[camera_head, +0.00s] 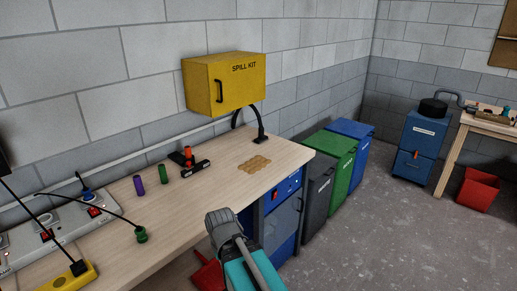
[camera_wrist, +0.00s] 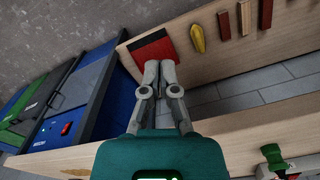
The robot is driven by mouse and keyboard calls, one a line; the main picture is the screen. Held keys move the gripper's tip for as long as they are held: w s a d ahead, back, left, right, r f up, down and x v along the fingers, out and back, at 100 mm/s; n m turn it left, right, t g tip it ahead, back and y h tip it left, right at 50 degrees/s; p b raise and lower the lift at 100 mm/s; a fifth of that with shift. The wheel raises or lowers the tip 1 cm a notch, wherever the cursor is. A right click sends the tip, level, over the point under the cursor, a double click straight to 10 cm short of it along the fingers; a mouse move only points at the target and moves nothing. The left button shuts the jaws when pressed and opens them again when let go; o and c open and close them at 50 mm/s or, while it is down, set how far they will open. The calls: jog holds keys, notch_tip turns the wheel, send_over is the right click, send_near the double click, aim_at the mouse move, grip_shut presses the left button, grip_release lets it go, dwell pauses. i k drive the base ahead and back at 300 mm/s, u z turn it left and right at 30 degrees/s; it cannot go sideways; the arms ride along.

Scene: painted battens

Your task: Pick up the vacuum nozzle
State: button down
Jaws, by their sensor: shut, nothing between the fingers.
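A black, wide-footed piece with an upright stub and orange-red parts, which looks like the vacuum nozzle (camera_head: 196,168), lies on the workbench (camera_head: 225,178) toward its back edge. My gripper (camera_head: 221,217) is in front of the bench's front edge, to the right of and nearer than that piece, and not touching it. In the wrist view my gripper (camera_wrist: 160,66) has its fingers together, with nothing between them. I cannot clearly make out the nozzle in the wrist view.
Purple (camera_head: 138,186) and green (camera_head: 163,174) cylinders stand left of the nozzle. A yellow spill kit box (camera_head: 224,84) hangs above. A black curved arm (camera_head: 260,137) stands at the bench's far end. Grey, green (camera_head: 335,160) and blue bins stand beyond.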

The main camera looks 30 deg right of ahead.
aim_at(262, 138)
jog(key=k, duration=0.5)
jog(key=z, duration=1.55)
jog(key=i, duration=1.4)
